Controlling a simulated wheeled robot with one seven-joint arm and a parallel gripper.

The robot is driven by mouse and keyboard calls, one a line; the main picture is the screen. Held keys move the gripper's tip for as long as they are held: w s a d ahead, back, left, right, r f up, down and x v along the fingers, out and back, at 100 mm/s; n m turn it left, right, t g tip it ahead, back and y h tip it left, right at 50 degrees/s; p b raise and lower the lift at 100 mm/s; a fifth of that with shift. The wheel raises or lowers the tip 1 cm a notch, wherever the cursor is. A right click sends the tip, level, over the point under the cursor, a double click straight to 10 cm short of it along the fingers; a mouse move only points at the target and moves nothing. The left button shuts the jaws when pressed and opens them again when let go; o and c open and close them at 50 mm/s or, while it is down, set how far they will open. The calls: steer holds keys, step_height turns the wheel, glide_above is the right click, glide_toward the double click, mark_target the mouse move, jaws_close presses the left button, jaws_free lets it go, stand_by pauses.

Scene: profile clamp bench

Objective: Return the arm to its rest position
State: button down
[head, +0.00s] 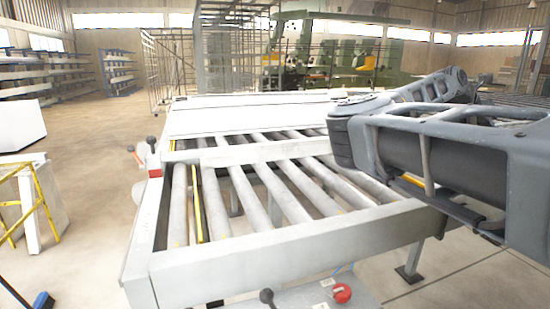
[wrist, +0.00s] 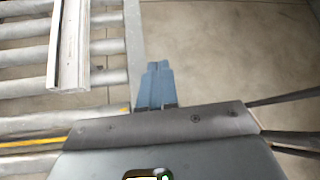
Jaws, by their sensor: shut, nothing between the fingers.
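My gripper (wrist: 158,66) shows in the wrist view as two blue fingers pressed together with nothing between them. It is beside the grey side rail of the roller bench (wrist: 134,45), with concrete floor to its right. In the head view my arm reaches in from the right, above the right side of the roller bench (head: 280,240). My fingers cannot be made out in the head view. A pale metal profile (wrist: 68,45) lies across the rollers at the left of the wrist view, apart from my fingers.
A red knob (head: 341,293) and a black knob (head: 266,296) are at the bench's front. A red clamp part (head: 153,171) is at its left edge. A yellow frame (head: 42,205) stands left. Loaded racks (head: 50,75) and a green machine (head: 345,50) stand far back. Open floor (head: 95,135) lies left.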

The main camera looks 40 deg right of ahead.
steer(key=s+a+n+g+h, duration=0.4)
steer(key=a+n+g+h, duration=0.3)
steer(key=a+n+h, duration=0.15)
steer(key=w+a+f+n+t, duration=0.4)
steer(key=a+n+t, duration=0.5)
steer(key=n+t, duration=0.25)
steer(key=w+a+f+n+t, duration=0.3)
steer(key=w+a+n+t, duration=0.2)
steer(key=a+n+t, duration=0.6)
steer(key=w+a+f+n+t, duration=0.4)
steer(key=a+n+t, duration=0.45)
steer(key=n, duration=0.45)
steer(key=s+a+f+n+t+y, duration=0.1)
steer(key=s+a+f+n+y, duration=0.1)
steer(key=a+f+n+y, duration=0.45)
steer(key=s+a+f+n+t+y, duration=0.1)
steer(key=s+a+f+n+y, duration=0.2)
steer(key=a, duration=0.6)
steer(key=s+a+f+n+g+y, duration=0.3)
steer(key=s+a+n+g+y, duration=0.35)
steer(key=s+a, duration=0.8)
step_height(320, 180, down, 9)
steer(key=w+a+m+t+y+b, duration=0.1)
steer(key=b, duration=0.8)
steer(key=shift+w+a+m+t, duration=0.2)
steer(key=shift+a+m+t, duration=0.1)
steer(key=shift+m+t, duration=0.1)
